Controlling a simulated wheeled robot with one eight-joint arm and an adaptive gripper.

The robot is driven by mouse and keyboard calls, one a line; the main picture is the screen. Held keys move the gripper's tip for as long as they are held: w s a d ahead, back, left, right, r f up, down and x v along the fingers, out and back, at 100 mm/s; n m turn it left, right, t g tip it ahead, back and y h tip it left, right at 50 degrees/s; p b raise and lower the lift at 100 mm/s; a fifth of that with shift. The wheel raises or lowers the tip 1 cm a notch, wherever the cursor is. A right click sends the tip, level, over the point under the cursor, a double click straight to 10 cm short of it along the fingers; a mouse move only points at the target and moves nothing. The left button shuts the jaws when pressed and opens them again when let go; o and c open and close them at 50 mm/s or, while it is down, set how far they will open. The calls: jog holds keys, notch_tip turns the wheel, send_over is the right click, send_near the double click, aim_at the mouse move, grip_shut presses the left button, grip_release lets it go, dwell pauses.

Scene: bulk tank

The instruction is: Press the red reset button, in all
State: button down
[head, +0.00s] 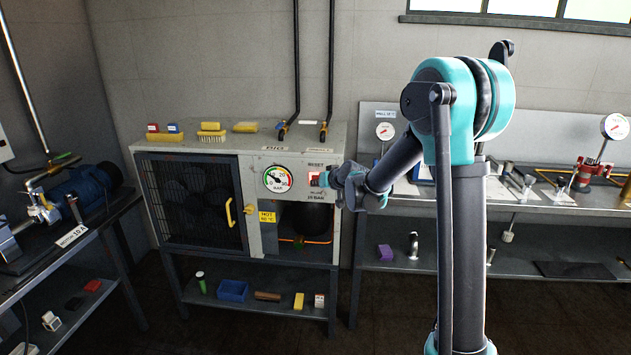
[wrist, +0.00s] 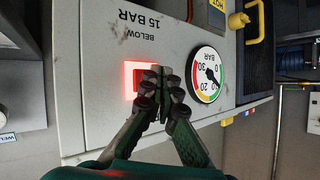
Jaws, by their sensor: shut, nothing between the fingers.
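The red reset button (wrist: 131,77) glows in a lit square frame on the light grey cabinet panel. In the wrist view it is partly hidden behind my fingertips. In the head view a bit of its red plate (head: 314,178) shows under the RESET label (head: 319,165). My gripper (wrist: 163,84) is shut and empty, its fingertips in front of the button's gauge-side edge. In the head view my gripper (head: 329,180) is at the panel's right part, largely hidden by its own wrist. I cannot tell whether the fingertips touch the button.
A round BAR gauge (head: 277,179) sits beside the button; it also shows in the wrist view (wrist: 206,75). A yellow HOT label (head: 267,216) and a yellow door handle (head: 229,212) are lower left. A bench (head: 520,193) with instruments stands at right.

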jog(key=shift+w, duration=0.15)
jog(key=shift+w, duration=0.3)
jog(key=shift+w, duration=0.4)
dwell(1.0)
jog(key=shift+s, duration=0.85)
jog(key=s, duration=0.5)
jog(key=shift+a, duration=0.1)
dwell(0.4)
dwell(0.4)
